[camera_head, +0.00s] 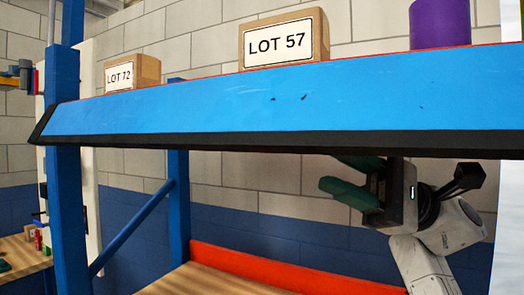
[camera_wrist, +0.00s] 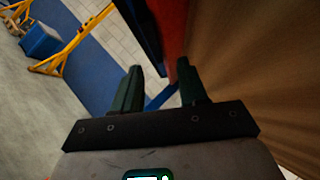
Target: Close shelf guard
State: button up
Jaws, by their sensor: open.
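The shelf guard looks to be the long blue panel (camera_head: 200,110) with a black lower edge, running across the head view along the front of the upper shelf. Its face is scratched and tilted. My gripper (camera_head: 330,172) is below the panel's black edge, at right of centre, with its green fingers apart and pointing left. The upper finger is partly hidden by the edge; I cannot tell whether it touches it. In the wrist view my gripper (camera_wrist: 158,66) is open with nothing between the fingers.
Boxes marked LOT 57 (camera_head: 283,44) and LOT 72 (camera_head: 131,73) and a purple cylinder (camera_head: 440,24) stand on the upper shelf. A blue post (camera_head: 66,190) is at left. A lower wooden shelf (camera_head: 195,282) has a red back board (camera_head: 285,268). Open floor (camera_wrist: 40,110) shows in the wrist view.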

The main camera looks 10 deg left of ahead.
aim_at(264, 143)
jog(key=shift+n+g+h, duration=0.3)
jog(key=shift+n+h, duration=0.3)
jog(key=shift+n, duration=0.2)
jog(key=p+x, duration=0.3)
jog(key=x, duration=0.8)
jog(key=shift+f, duration=0.1)
jog(key=shift+c, duration=0.3)
grip_shut()
